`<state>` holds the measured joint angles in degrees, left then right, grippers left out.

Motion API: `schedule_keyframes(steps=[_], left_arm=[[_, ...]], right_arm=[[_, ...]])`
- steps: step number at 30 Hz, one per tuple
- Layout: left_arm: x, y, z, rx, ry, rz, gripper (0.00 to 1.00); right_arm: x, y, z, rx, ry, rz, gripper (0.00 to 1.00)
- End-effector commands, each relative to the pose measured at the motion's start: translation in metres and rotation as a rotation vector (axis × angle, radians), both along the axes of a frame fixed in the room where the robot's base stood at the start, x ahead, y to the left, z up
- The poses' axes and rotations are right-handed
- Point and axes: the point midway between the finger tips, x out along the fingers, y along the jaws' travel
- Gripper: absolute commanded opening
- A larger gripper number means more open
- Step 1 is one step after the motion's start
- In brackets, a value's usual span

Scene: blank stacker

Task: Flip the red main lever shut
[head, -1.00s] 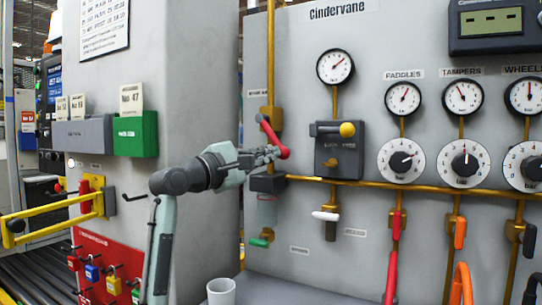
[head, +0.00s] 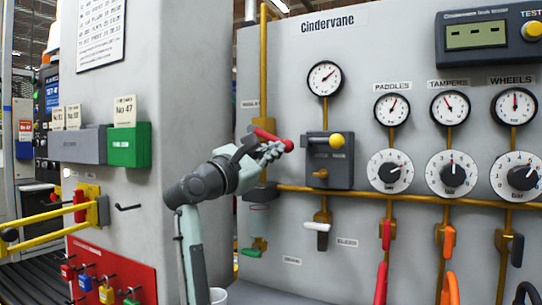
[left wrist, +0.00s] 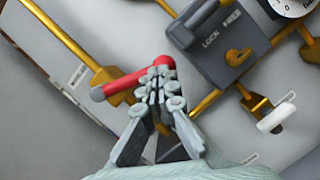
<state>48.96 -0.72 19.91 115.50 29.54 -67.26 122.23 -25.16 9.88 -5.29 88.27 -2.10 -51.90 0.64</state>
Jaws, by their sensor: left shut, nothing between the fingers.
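The red main lever (head: 272,137) is on the yellow vertical pipe at the left of the grey panel. It slants slightly down to the right, its red knob end near the lock box. My left gripper (head: 274,151) is shut and empty, its fingertips right under the lever near the knob end, seeming to touch it. In the left wrist view the red lever (left wrist: 133,81) runs behind the shut fingertips (left wrist: 160,78), which hide part of its knob end. My right gripper is not in view.
The dark lock box (head: 329,163) with a yellow knob stands just right of the lever. A yellow horizontal pipe (head: 380,195) runs below. A green box (head: 130,146) is on the pillar at left. A white cup (head: 218,296) stands low behind my arm.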

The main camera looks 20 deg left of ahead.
Motion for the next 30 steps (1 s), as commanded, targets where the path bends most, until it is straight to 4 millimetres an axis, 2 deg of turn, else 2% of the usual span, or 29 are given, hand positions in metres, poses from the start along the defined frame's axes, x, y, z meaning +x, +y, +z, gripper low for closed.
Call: schedule_keyframes(steps=[13,30], left_arm=[[0.001,-0.008,0.014,-0.013,0.001,-0.003,0.00],[0.000,-0.011,0.021,-0.011,0.002,-0.004,0.00]], right_arm=[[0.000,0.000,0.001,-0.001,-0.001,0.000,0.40],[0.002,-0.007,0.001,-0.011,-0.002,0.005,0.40]])
